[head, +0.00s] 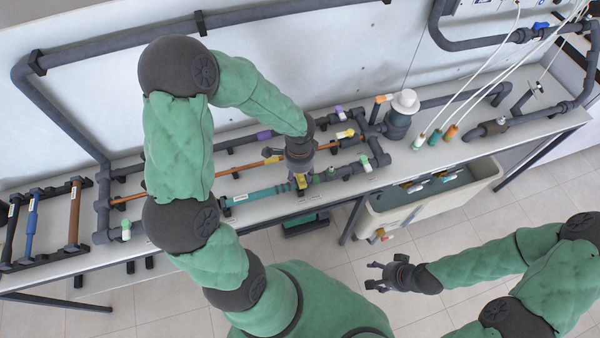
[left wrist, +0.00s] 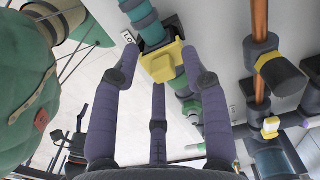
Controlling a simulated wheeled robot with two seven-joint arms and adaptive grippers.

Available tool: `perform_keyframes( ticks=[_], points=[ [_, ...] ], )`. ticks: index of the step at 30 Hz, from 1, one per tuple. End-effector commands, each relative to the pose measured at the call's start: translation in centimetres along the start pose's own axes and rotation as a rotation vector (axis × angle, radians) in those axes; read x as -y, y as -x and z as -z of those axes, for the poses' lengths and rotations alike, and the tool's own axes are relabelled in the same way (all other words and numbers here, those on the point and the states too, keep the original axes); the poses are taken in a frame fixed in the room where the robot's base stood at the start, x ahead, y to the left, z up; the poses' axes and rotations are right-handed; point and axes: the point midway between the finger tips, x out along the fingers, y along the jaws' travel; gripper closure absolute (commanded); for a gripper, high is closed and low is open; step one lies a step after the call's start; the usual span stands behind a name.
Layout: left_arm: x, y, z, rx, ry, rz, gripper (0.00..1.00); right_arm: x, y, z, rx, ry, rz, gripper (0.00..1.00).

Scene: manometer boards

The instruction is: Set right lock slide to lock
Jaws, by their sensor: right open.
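A yellow block (head: 301,183), apparently the lock slide, sits on the teal pipe (head: 262,194) on the bench. In the left wrist view the yellow block (left wrist: 162,62) is between my left fingertips, with a small gap at the sides. A small white label (left wrist: 128,37) with partly readable lettering is beside it. My left gripper (head: 301,170) is over the block from above, its fingers spread; contact is not clear. My right gripper (head: 376,277) is open and empty, away from the bench at the front. The slide's exact position is hard to tell.
An orange pipe (head: 225,173) with yellow fittings runs parallel behind the teal one. Valves and dark pipes surround the boards. A white-capped dark vessel (head: 398,118) stands to the right. A cream basin (head: 415,208) is below the bench front.

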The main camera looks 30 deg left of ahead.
Motion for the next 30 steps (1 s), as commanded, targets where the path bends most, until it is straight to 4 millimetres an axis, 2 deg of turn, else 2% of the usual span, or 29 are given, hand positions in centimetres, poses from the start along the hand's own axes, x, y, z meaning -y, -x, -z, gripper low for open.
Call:
perform_keyframes(
  ticks=[5,8,21,25,30],
  points=[
    [0.1,0.4,0.1,-0.002,0.000,0.003,0.55,0.0,0.0,0.0,0.000,0.000,0.000,0.36],
    [0.2,1.4,0.1,-0.004,0.001,0.005,0.55,0.0,0.0,0.0,0.000,0.000,0.000,0.36],
    [0.0,9.5,0.1,-0.004,0.000,0.003,0.55,0.0,0.0,0.0,0.000,0.000,0.000,0.36],
    [0.1,11.0,0.0,-0.002,0.001,0.002,0.55,0.0,0.0,0.0,0.000,0.000,0.000,0.36],
    [0.0,11.9,0.0,-0.001,0.000,0.001,0.55,0.0,0.0,0.0,0.000,0.000,0.000,0.36]
  ],
)
